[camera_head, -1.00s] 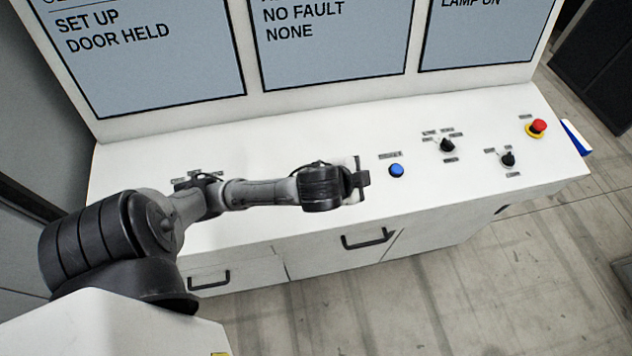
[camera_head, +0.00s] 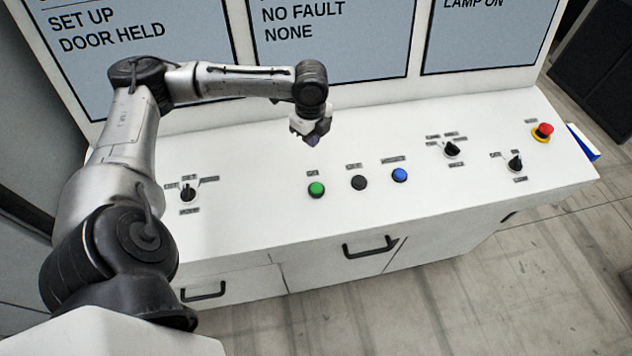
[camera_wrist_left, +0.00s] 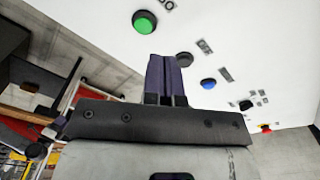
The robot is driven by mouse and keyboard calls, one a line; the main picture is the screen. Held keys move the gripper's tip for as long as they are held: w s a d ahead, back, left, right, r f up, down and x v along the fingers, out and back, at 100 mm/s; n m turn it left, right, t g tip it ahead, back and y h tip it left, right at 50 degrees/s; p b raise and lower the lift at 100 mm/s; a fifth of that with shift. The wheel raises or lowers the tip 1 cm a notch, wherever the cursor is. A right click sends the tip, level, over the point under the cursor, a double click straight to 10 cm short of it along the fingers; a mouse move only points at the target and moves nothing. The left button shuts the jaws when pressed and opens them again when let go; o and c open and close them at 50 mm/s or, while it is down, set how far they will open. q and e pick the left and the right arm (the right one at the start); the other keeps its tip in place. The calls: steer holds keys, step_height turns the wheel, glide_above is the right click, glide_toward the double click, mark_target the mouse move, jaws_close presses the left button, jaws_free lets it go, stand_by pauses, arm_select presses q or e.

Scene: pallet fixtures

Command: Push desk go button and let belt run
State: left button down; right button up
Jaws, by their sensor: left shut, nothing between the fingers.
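The green button (camera_head: 316,189) sits on the sloped white desk (camera_head: 255,215), with a small label above it too small to read. It also shows at the top of the left wrist view (camera_wrist_left: 145,21). My left gripper (camera_head: 318,138) is shut and empty, raised above the desk behind the green button and apart from it. In the left wrist view its closed fingers (camera_wrist_left: 163,75) point toward the desk face, below the green button in the picture. My right gripper is in neither view. No belt is in view.
A black button (camera_head: 359,183) and a blue button (camera_head: 400,174) sit right of the green one. Black selector knobs (camera_head: 188,193) (camera_head: 452,149) (camera_head: 515,163) and a red emergency stop (camera_head: 543,131) are also on the desk. Screens (camera_head: 330,45) stand behind, reading "NO FAULT" and "DOOR HELD".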

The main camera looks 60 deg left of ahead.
arm_select(q)
steer(key=shift+s+d+r+m+g+h, duration=0.1)
steer(key=shift+d+m+h, duration=0.4)
steer(key=shift+m, duration=0.65)
steer(key=shift+s+d+r+m+g+h, duration=0.15)
steer(key=shift+d+m+h, duration=0.3)
steer(key=shift+m, duration=0.75)
steer(key=shift+s+d+f+m+g+h, duration=0.1)
steer(key=shift+d+m+h, duration=0.35)
steer(key=shift+m, duration=0.7)
steer(key=shift+d, duration=0.1)
steer(key=p, duration=0.2)
glide_above(316, 190)
step_height(316, 190, down, 11)
steer(key=shift+w+f, duration=0.1)
steer(key=shift+f, duration=0.1)
steer(key=shift+a+f, duration=0.15)
steer(key=shift+f, duration=0.4)
steer(key=shift+a+f, duration=0.15)
steer(key=shift+f, duration=0.4)
steer(key=shift+f, duration=0.15)
